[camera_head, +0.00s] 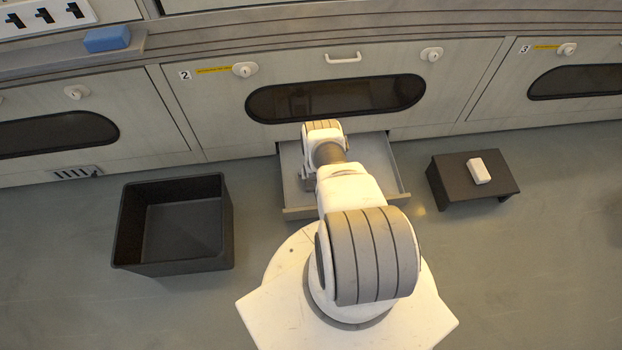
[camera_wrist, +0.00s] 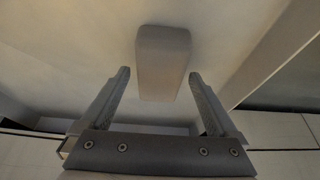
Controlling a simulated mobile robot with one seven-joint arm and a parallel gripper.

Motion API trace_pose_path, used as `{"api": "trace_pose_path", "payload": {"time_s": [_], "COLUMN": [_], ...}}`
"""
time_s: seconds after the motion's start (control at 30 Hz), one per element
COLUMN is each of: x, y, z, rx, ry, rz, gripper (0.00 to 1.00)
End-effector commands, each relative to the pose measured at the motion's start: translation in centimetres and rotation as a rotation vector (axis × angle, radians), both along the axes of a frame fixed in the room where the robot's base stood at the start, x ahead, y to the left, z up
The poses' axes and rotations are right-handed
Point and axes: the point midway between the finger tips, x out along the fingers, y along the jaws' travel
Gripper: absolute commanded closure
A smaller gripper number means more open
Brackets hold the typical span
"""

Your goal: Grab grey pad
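A grey pad (camera_wrist: 162,62), block-shaped with rounded edges, lies in the upper middle of the wrist view on a pale surface. My gripper (camera_wrist: 159,76) is open. Its two fingers stand apart, one to each side of the pad's lower part in the picture, with a visible gap on both sides. Whether the fingertips are level with the pad in depth, I cannot tell. In the head view my arm reaches over an open drawer (camera_head: 291,163) below the dark window of panel 2. My arm hides the pad and most of my gripper there.
A black open bin (camera_head: 128,225) stands left of the drawer. A dark low stand (camera_head: 449,188) with a white block (camera_head: 479,171) stands to the right. A blue block (camera_head: 107,39) lies on a ledge at the upper left. Floor is clear between these.

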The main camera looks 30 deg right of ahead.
Motion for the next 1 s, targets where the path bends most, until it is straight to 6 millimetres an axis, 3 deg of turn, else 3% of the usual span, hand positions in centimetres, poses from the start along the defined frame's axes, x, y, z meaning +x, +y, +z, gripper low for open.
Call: {"api": "trace_pose_path", "payload": {"time_s": [0.07,0.43,0.87,1.0], "x": [0.0,0.0,0.1,0.1], "y": [0.0,0.0,0.0,0.0], "z": [0.0,0.0,0.5,2.4], "rx": [0.000,0.000,0.000,0.000], "ry": [0.000,0.000,-0.001,-0.001], "rz": [0.000,0.000,0.000,0.000], "gripper": [0.22,0.88,0.88,0.88]}}
